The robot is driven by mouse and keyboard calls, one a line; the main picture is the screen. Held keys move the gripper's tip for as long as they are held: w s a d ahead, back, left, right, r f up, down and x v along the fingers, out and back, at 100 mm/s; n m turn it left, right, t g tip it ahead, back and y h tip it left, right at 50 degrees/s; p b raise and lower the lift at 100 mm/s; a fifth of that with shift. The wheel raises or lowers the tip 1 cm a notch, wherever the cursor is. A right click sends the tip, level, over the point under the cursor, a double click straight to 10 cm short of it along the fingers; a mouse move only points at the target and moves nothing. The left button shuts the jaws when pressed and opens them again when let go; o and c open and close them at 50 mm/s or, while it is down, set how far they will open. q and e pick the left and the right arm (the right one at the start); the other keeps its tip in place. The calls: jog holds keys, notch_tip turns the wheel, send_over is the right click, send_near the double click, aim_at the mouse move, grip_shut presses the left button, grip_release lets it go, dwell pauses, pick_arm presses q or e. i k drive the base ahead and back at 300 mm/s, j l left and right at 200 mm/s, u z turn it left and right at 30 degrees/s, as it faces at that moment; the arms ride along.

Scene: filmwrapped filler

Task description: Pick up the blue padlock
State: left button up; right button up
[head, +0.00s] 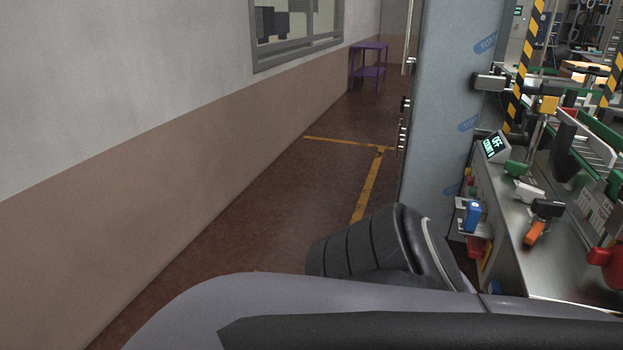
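A small blue block-shaped object (472,216), which looks like the blue padlock, is at the near left side of the metal machine. It sits by a small ledge with a red object (475,247) just below it. Another small blue piece (494,288) shows lower down, partly hidden behind my own body, and I cannot tell what it is. Neither of my grippers is in view. Dark and grey parts of my own body fill the bottom of the head view.
The metal machine (540,270) with a display box (496,147) and an orange-handled part (534,233) takes up the right side. A grey panel (445,100) stands behind it. Open floor (270,210) with yellow lines lies left, beside a wall. A purple table (368,62) stands far back.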

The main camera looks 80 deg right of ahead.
aim_at(473, 210)
jog(key=z, duration=3.55)
